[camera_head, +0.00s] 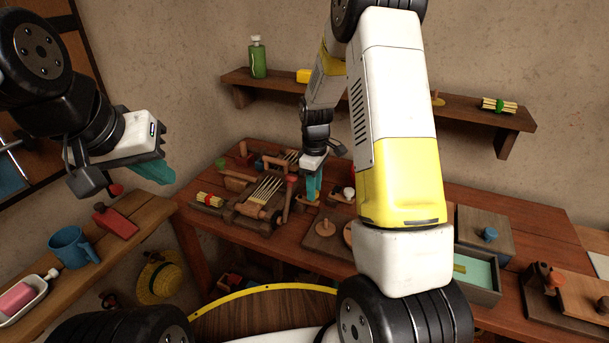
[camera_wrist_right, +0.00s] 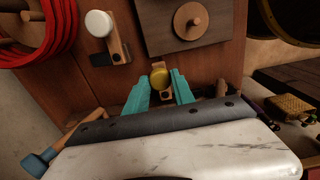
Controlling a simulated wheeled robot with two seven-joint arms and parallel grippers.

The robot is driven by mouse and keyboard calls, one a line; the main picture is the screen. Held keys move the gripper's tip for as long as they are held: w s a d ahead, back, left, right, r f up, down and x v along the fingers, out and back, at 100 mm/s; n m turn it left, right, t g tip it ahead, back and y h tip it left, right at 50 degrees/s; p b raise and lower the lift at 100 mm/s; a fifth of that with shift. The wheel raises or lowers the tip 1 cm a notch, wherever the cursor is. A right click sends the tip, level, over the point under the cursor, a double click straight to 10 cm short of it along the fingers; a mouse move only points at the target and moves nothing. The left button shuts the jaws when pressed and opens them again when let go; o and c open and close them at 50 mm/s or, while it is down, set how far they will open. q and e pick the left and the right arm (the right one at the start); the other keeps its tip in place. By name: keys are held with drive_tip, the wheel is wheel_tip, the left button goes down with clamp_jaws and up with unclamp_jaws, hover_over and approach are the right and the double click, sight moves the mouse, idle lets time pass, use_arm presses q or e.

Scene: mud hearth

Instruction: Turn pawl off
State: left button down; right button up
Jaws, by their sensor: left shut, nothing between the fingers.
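My right gripper (camera_wrist_right: 162,76) has its two teal fingers spread apart, with a yellow knob (camera_wrist_right: 159,78) on a small wooden mount between them; I cannot tell whether they touch it. In the head view this gripper (camera_head: 313,188) points down at the workbench, just right of a wooden winding frame with pale cords (camera_head: 262,190). A red-topped wooden lever (camera_head: 291,182) stands at that frame's right end. I cannot tell for sure which part is the pawl. My left gripper (camera_head: 156,173) is shut and empty, above the left shelf.
A white-knobbed wooden lever (camera_wrist_right: 98,24) and a board with a round peg (camera_wrist_right: 192,20) are close to the right gripper. The bench (camera_head: 290,240) holds several other wooden devices and a tray (camera_head: 478,292). My right arm hides part of the bench.

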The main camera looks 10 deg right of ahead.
clamp_jaws()
drive_tip(key=shift+s+a+m, duration=0.2)
drive_tip(key=shift+m, duration=0.55)
drive_tip(key=shift+s+a+m, duration=0.2)
drive_tip(key=shift+a+m, duration=0.05)
drive_tip(key=shift+m, duration=0.55)
drive_tip(key=shift+s+a+m, duration=0.2)
drive_tip(key=shift+m, duration=0.55)
drive_tip(key=o, duration=0.9)
unclamp_jaws()
